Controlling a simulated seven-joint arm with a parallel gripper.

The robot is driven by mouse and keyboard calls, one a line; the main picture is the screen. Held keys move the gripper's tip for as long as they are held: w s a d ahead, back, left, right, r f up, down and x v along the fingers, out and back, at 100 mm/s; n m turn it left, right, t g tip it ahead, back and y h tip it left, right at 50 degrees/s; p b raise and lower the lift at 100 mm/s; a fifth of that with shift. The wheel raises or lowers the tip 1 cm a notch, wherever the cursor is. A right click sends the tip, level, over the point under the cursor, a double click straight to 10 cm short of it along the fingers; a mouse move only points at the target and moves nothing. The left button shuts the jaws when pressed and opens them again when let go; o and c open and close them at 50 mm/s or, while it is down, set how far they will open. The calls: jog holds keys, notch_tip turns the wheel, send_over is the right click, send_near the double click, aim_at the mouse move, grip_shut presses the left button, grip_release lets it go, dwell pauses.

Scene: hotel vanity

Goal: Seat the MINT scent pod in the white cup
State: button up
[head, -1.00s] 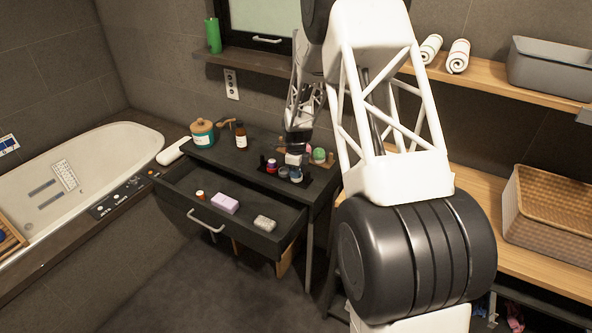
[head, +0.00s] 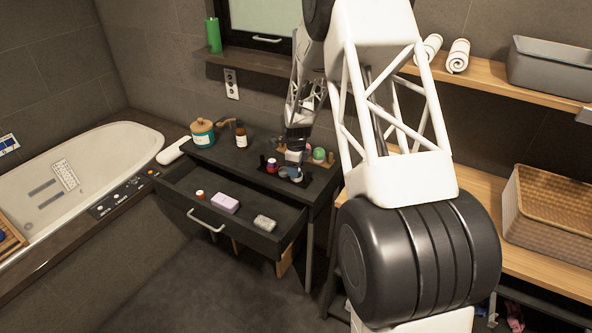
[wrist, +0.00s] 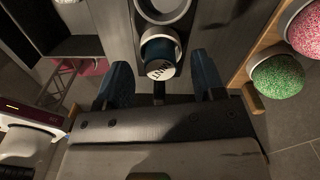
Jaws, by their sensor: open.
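In the wrist view, my gripper (wrist: 162,68) is open, with one blue finger on each side of a small dark-teal pod (wrist: 158,53). Gaps show between the pod and both fingers. A round, pale-rimmed cup (wrist: 163,14) is just beyond the pod, cut by the top edge; I cannot be sure it is the white cup. In the head view, my gripper (head: 294,158) is low over the small containers on the vanity top, partly hiding them.
A wooden rack with a green ball (wrist: 277,77) and a pink ball (wrist: 306,30) is close on the right in the wrist view.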

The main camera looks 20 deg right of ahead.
jog(key=shift+r, duration=3.2)
jog(key=shift+s+r, duration=0.2)
jog(key=shift+r, duration=0.15)
jog(key=s+a+r+n+t, duration=0.1)
jog(key=s+a+r+n, duration=0.1)
jog(key=s+r+n, duration=0.7)
jog(key=s+a+r+n, duration=0.2)
jog(key=s+r+n, duration=0.1)
jog(key=s+r, duration=1.05)
jog(key=s+a+r+n, duration=0.1)
jog(key=s+n, duration=0.5)
jog(key=s, duration=0.9)
jog(key=s+r+n+t, duration=0.1)
jog(key=s+n, duration=0.5)
jog(key=s, duration=0.9)
jog(key=shift+s+a+r+t, duration=0.3)
jog(key=shift+a+r, duration=0.1)
jog(key=shift+r, duration=0.4)
